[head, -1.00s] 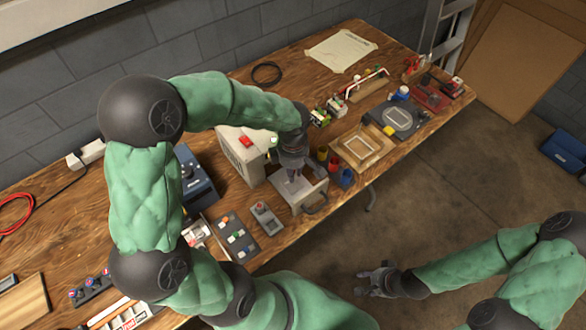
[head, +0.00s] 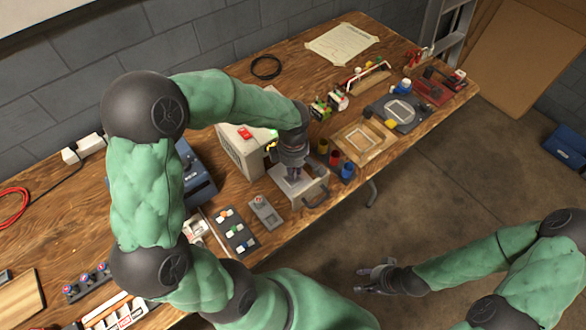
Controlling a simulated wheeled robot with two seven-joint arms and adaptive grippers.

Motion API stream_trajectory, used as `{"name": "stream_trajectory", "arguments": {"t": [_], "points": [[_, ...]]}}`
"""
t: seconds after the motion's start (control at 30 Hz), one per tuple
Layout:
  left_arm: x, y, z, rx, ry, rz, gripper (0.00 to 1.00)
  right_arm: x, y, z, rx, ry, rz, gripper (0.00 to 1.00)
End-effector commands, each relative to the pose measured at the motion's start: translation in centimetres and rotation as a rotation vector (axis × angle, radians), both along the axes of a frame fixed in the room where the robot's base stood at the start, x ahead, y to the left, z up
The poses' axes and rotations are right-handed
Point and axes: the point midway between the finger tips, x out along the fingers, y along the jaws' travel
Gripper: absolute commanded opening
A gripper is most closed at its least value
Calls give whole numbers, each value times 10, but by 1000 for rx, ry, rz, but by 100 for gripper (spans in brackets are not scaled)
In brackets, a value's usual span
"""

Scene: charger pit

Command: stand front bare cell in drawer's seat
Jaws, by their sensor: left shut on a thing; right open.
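The charger is a pale box (head: 241,152) with a red button on top and an open drawer (head: 313,192) pulled out toward the table's front edge, with a dark handle. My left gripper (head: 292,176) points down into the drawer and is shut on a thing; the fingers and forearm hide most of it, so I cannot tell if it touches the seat. Small coloured cells stand on a dark strip (head: 236,233) to the left of the drawer. My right gripper (head: 374,277) is open and empty, off the table over the floor.
A grey device (head: 265,212) lies between the strip and the drawer. Coloured cups (head: 335,159) stand right of the drawer, beside a wooden tray (head: 364,145). A blue box (head: 196,178) stands left of the charger. Floor in front is clear.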

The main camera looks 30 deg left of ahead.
Motion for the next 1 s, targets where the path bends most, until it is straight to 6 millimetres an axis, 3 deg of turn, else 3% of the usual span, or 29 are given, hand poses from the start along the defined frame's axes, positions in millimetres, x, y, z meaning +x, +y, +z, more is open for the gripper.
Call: {"name": "stream_trajectory", "arguments": {"t": [1.0], "points": [[0, 0, -10, 0, 0, 0, 0, 0, 0, -10, 0, 0, 0, 44]]}}
